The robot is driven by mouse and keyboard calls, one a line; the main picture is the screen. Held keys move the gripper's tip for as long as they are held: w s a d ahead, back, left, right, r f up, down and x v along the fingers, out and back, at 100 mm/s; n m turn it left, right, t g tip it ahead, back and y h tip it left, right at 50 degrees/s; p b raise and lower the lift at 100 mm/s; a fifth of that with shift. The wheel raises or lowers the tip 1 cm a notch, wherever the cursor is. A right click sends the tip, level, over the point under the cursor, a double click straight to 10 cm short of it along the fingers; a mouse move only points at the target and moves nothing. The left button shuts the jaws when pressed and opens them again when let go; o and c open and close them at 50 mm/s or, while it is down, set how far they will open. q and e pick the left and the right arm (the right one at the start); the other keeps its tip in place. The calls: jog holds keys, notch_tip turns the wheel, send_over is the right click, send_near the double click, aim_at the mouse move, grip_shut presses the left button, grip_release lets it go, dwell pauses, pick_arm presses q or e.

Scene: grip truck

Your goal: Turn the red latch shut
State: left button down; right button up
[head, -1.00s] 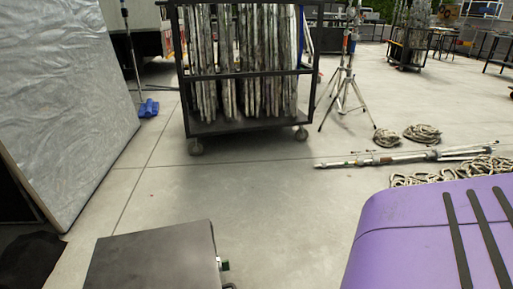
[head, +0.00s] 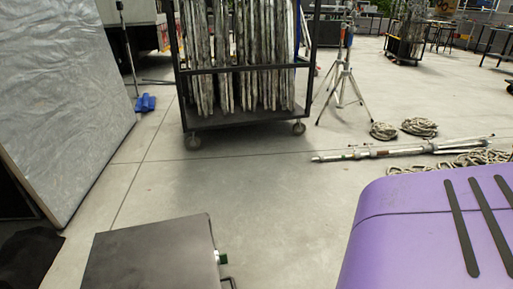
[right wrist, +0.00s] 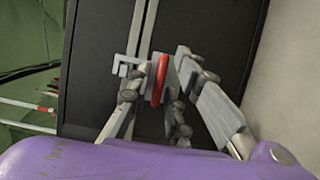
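The red latch (right wrist: 161,78) shows in the right wrist view as a narrow upright red piece with grey metal beside it. It is mounted on a dark panel (right wrist: 93,60) with a pale vertical strip. My right gripper (right wrist: 157,87) is open, with one finger on each side of the latch. The latch and both grippers are out of the head view.
A dark grey box-like top (head: 150,255) is at the lower left in the head view. A wheeled rack of panels (head: 245,120) stands ahead. A tripod (head: 343,85), a lying metal stand (head: 400,150) and coiled ropes (head: 418,127) are farther right. The middle floor is clear.

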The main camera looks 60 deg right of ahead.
jog(key=shift+o, duration=0.2)
jog(key=v, duration=1.2)
jog(key=shift+f, duration=0.1)
